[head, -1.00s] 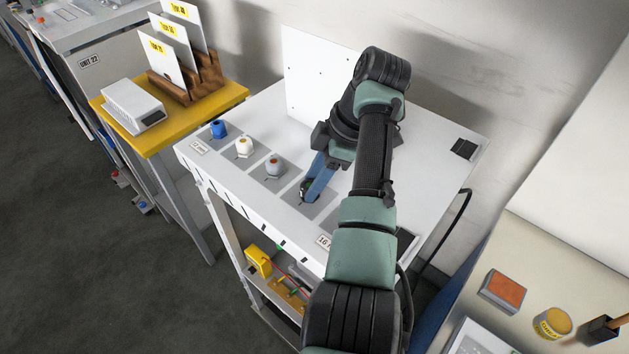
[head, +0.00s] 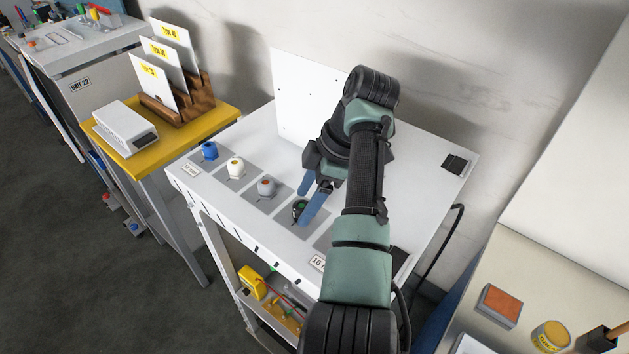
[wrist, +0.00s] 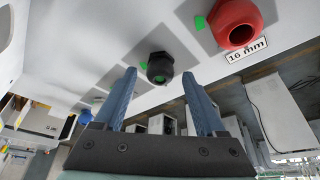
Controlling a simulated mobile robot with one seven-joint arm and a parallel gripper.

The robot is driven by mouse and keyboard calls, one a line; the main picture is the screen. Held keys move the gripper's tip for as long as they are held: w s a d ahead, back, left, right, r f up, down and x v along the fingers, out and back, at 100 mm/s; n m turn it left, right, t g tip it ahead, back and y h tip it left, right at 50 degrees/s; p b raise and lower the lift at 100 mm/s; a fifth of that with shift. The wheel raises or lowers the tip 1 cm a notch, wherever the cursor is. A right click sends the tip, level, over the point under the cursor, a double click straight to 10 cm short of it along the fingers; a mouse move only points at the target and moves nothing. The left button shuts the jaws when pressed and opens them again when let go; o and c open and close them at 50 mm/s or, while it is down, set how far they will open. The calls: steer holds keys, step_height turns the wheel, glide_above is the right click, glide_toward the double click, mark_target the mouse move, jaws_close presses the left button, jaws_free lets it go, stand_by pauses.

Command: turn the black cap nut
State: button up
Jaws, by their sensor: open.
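In the wrist view my gripper (wrist: 159,75) is open and empty, with the nut appearing just beyond the tips. My arm hides part of the panel.
Blue (head: 209,150), white (head: 235,168) and grey (head: 266,187) nuts stand in a row left of the black one. A red nut (wrist: 238,22) is beside it in the wrist view, by a 16 mm label (wrist: 247,49). An upright white board (head: 300,95) stands behind.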

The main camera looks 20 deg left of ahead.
steer(key=p+v, duration=0.3)
steer(key=v, duration=0.9)
steer(key=shift+r, duration=0.3)
steer(key=shift+d, duration=0.1)
